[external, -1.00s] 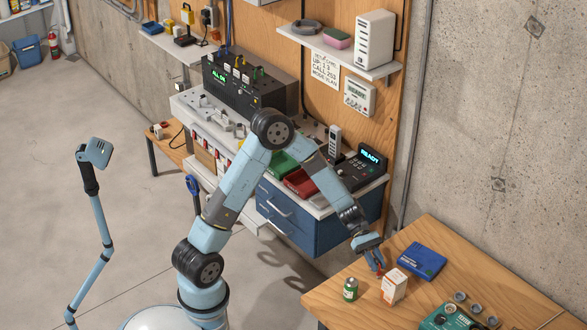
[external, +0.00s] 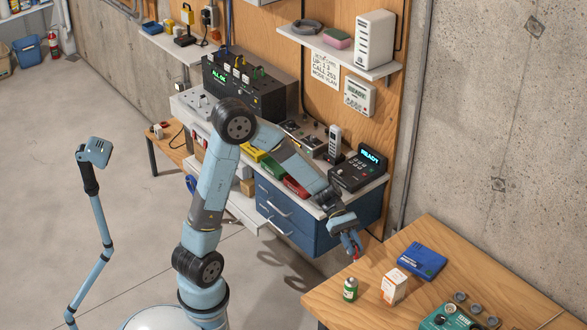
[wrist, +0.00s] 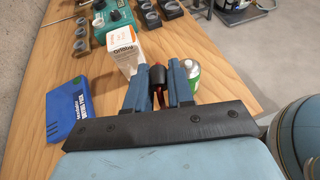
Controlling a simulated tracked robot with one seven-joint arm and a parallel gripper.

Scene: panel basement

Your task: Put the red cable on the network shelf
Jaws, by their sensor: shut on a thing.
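My gripper (external: 354,248) is shut on a small red and black thing, which seems to be the red cable (wrist: 157,76). Only its end shows between the fingers in the wrist view; the rest is hidden. In the external view a speck of red shows at the fingertips, above the left edge of the wooden table. The white wall shelf (external: 318,46), which seems to be the network shelf, is up on the wood panel, well above and behind my gripper. It bears a white upright box (external: 375,39), a grey coil (external: 306,26) and a pink and green block (external: 337,38).
On the wooden table (external: 335,306) are a green-labelled can (external: 350,289), a white and orange box (external: 394,286), a blue box (external: 422,261) and a green device (external: 449,318). A black console (external: 358,170) and a handset (external: 334,143) stand on the bench below the shelf.

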